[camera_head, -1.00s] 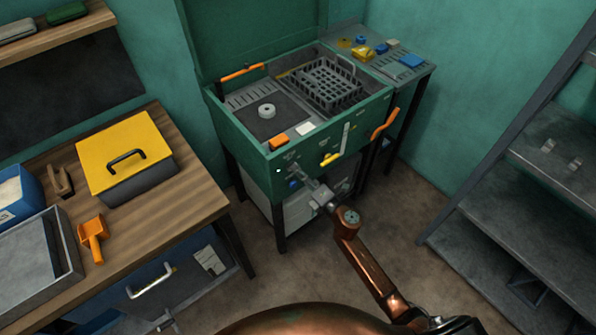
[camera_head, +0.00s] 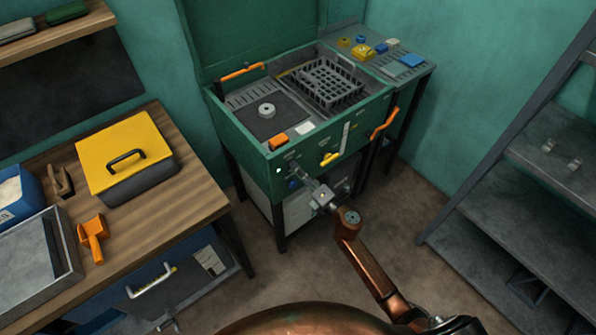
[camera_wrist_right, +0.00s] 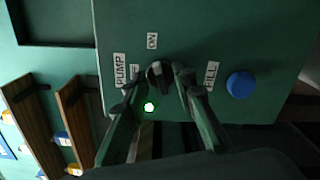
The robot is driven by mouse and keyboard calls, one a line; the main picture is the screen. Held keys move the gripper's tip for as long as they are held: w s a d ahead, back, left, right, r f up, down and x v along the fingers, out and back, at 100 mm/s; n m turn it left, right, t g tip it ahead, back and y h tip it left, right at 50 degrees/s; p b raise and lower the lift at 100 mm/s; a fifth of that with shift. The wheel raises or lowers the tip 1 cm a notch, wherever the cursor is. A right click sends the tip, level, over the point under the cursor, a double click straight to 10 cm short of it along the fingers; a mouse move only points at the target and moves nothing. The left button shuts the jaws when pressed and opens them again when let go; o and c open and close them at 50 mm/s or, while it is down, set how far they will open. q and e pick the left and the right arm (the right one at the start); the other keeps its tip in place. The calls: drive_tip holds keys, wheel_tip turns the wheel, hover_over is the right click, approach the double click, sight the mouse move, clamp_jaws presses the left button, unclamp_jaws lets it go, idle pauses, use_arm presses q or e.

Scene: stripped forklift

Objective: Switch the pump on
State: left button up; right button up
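The green parts washer (camera_head: 262,150) stands at the back with its lid up. In the right wrist view its front panel (camera_wrist_right: 220,40) carries the labels PUMP and ON, and a partly hidden one ending in F. A dark pump knob (camera_wrist_right: 160,76) sits below ON in the picture. Contact is unclear. A grey part at the bottom left edge may be my left gripper (camera_head: 166,325).
A blue button (camera_wrist_right: 240,85) is beside a partly covered label on the panel. An orange handle (camera_head: 384,123) sticks out at the washer's right. A wooden bench (camera_head: 185,200) with a yellow-lidded box (camera_head: 125,150) is left; grey shelves (camera_head: 520,200) are right. Floor between is clear.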

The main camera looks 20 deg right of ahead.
use_arm(q)
drive_tip(key=shift+w+d, duration=0.15)
drive_tip(key=shift+w, duration=0.05)
use_arm(e)
drive_tip(key=v, duration=1.1)
drive_tip(key=shift+s, duration=0.4)
drive_tip(key=shift+d, duration=0.15)
